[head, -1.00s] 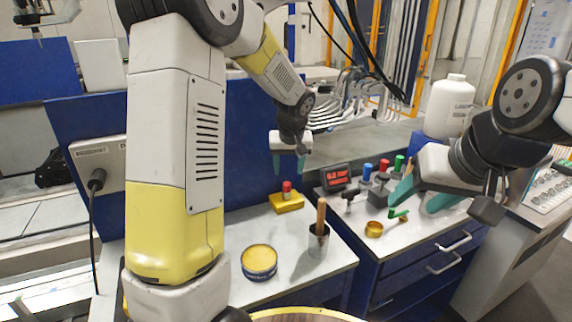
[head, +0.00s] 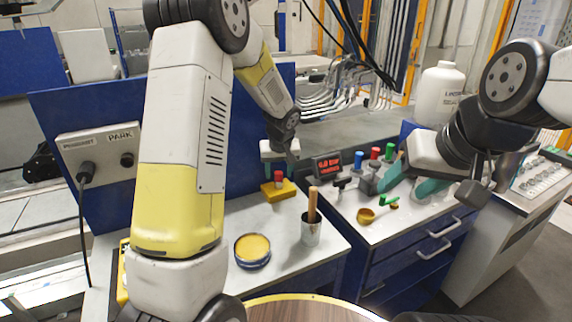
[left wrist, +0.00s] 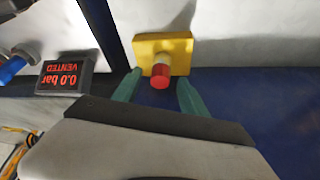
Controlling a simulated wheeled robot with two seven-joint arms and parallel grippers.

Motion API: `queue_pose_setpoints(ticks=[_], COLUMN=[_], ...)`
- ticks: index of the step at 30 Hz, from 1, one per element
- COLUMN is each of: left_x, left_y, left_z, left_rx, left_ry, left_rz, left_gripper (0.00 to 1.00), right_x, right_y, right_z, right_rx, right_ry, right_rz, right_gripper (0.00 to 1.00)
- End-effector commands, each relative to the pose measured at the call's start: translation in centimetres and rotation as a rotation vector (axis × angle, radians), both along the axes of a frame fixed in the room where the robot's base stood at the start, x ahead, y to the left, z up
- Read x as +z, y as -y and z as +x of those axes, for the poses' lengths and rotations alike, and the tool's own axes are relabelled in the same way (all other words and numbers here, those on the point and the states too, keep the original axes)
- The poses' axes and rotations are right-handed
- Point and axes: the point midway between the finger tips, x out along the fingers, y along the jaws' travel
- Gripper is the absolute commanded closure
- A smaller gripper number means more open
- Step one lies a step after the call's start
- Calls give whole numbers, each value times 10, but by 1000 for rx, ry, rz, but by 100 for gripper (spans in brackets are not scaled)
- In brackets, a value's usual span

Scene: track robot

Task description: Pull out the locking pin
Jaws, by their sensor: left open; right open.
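A red-topped knob (head: 278,176) stands upright on a yellow block (head: 279,191) on the left worktop. I cannot tell for sure whether it is the locking pin. My left gripper (head: 279,168) is open just above the block, its fingertips partly hidden in the head view. In the left wrist view, the green fingers (left wrist: 158,88) stand apart on either side of the red knob (left wrist: 160,77), with gaps. A black T-handled piece (head: 341,184) stands on the right worktop. My right gripper (head: 411,182) is open and empty over that worktop.
A display (head: 327,166) reads 0.0 bar, VENTED. Red, blue and green knobs (head: 374,155) stand beside it. A metal cup with a wooden handle (head: 311,230), a yellow-topped tin (head: 252,249) and a brass cup (head: 366,215) stand nearer. A blue panel (head: 90,190) rises behind.

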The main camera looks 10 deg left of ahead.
Motion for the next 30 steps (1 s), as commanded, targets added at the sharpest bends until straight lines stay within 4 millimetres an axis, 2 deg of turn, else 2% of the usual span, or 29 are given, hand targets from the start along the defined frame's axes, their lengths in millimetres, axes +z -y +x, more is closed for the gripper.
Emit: queue_pose_setpoints(ticks=[1,6,9,30], left_x=[0,0,0,7], left_y=[0,0,0,0], left_z=[0,0,0,0], left_rx=[0,0,0,-1], left_ry=[0,0,0,0], left_rz=[0,0,0,0], left_gripper=[51,84,100,100], right_x=[0,0,0,0], right_y=[0,0,0,0], right_z=[0,0,0,0], right_rx=[0,0,0,0], right_ry=[0,0,0,0], right_rz=[0,0,0,0], right_gripper=[45,45,45,45])
